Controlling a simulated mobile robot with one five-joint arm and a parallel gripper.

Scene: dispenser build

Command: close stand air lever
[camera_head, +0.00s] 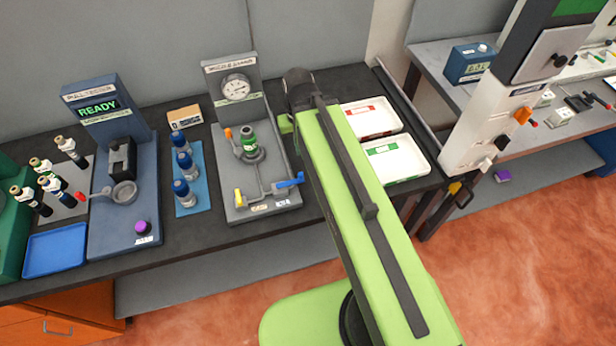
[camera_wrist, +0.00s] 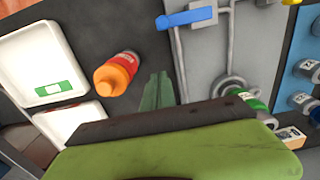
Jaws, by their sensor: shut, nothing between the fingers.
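The grey stand (camera_head: 235,205) has a dial gauge (camera_head: 236,88) on its back panel and a green-banded bottle (camera_head: 249,142) on its round seat. A blue lever (camera_head: 290,180) is at its front right, lying roughly along the front edge; it also shows in the wrist view (camera_wrist: 187,18). A yellow handle (camera_head: 238,197) is at the front left, and an orange handle (camera_head: 228,135) is beside the bottle. The small labels are too blurred to tell which is the air lever. My gripper (camera_wrist: 158,90) is shut and empty, over the dark bench just beside the stand, apart from the blue lever.
An orange bottle (camera_wrist: 115,74) stands close to my gripper, between the stand and the white trays (camera_head: 395,160). My arm hides it in the head view. Blue-capped bottles (camera_head: 184,165) stand on a blue mat left of the stand.

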